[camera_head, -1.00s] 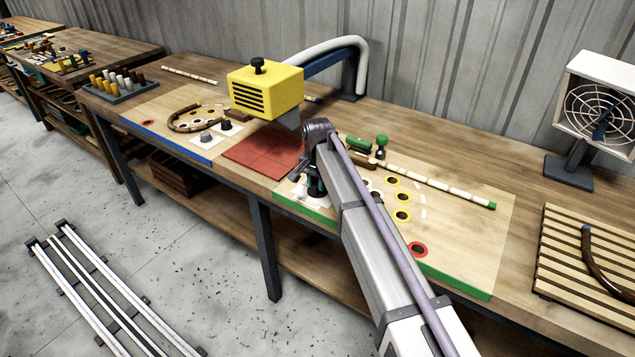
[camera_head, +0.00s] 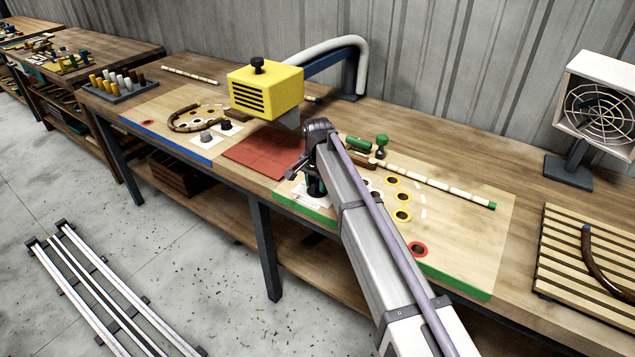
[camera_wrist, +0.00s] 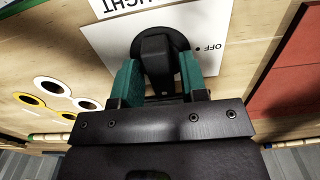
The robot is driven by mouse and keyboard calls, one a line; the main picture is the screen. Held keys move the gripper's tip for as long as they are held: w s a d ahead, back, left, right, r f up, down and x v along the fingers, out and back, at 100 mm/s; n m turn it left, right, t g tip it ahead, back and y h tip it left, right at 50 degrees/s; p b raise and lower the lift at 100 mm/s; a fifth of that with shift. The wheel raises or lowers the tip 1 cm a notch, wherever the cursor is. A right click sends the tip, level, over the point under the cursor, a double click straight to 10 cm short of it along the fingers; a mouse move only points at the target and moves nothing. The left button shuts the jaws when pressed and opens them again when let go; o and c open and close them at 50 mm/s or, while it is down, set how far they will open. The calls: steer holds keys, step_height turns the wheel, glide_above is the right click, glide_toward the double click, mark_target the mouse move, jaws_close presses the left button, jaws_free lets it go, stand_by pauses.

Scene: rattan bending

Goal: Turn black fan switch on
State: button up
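A black rotary switch (camera_wrist: 157,61) sits on a white plate (camera_wrist: 220,58) marked OFF, seen upside down in the wrist view. The plate's larger label is cut off. My gripper (camera_wrist: 160,75) has its two teal fingers on either side of the switch's handle, close against it, and appears shut on it. In the head view my gripper (camera_head: 312,178) is low over the green-edged board (camera_head: 455,280), and my arm hides much of the switch. The white fan (camera_head: 598,105) with a round grille stands on the bench at the right.
Yellow-ringed holes (camera_head: 401,215) and a red-ringed hole (camera_head: 418,249) lie right of my arm. A red mat (camera_head: 262,152) and a yellow machine (camera_head: 265,90) are to the left. A pale rattan pole (camera_head: 440,184) lies behind, with a slatted rack (camera_head: 560,250) at the right.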

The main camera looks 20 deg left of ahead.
mark_target(317, 183)
steer(key=shift+o, duration=0.7)
steer(key=shift+r, duration=0.1)
step_height(317, 183, up, 11)
steer(key=p, duration=1.1)
steer(key=shift+f, duration=0.2)
